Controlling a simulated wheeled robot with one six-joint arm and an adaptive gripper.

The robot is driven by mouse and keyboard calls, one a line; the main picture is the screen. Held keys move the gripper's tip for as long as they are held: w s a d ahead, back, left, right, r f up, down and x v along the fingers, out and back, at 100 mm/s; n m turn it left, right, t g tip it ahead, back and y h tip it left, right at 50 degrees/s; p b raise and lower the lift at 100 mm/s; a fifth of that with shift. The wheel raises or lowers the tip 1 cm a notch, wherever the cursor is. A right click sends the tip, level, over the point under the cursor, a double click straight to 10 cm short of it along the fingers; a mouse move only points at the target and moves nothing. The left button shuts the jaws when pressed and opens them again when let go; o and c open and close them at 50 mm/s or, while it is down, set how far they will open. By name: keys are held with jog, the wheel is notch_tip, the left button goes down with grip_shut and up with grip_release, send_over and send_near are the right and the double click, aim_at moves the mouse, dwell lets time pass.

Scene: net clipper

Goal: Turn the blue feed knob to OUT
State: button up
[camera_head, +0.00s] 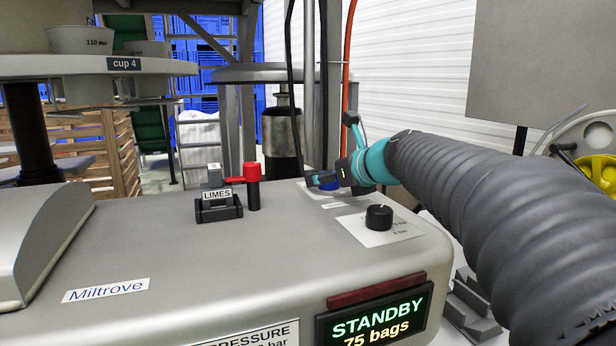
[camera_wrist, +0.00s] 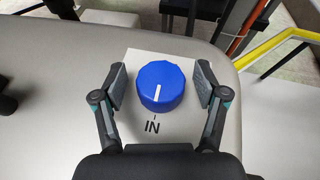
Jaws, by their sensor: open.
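The blue feed knob (camera_wrist: 161,87) stands on a white label plate (camera_wrist: 178,118) on the grey machine top. Its white pointer line runs roughly up and down in the wrist view, toward the word IN just below it. No OUT marking shows. My gripper (camera_wrist: 160,84) is open, with one finger on each side of the knob and a visible gap at both sides. In the head view my gripper (camera_head: 335,178) is over the far right of the machine top, and only a sliver of the blue knob (camera_head: 329,186) shows beneath it.
A black knob (camera_head: 379,217) stands on a nearer label plate. A red-topped lever (camera_head: 252,172) and a LIMES block (camera_head: 217,196) are to the left. The display (camera_head: 375,318) reads STANDBY, 75 bags. Dark hoses and an orange one (camera_head: 347,70) hang behind my gripper.

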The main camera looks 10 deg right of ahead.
jog(key=c, duration=1.2)
jog(key=shift+o, duration=0.2)
jog(key=shift+n+g, duration=0.3)
jog(key=shift+w+d+n+g+y, duration=0.15)
jog(key=shift+n+g+y, duration=0.35)
jog(key=shift+n+y, duration=0.5)
jog(key=n+g+y, duration=0.2)
jog(key=n+y, duration=0.1)
jog(key=shift+f+g, duration=0.1)
jog(key=shift+g, duration=0.3)
jog(key=n+g+y, duration=0.1)
jog(key=n+g, duration=0.2)
jog(key=n+g+y, duration=0.2)
jog(key=n+g, duration=0.1)
jog(key=shift+n+g, duration=0.3)
jog(key=shift+g, duration=0.1)
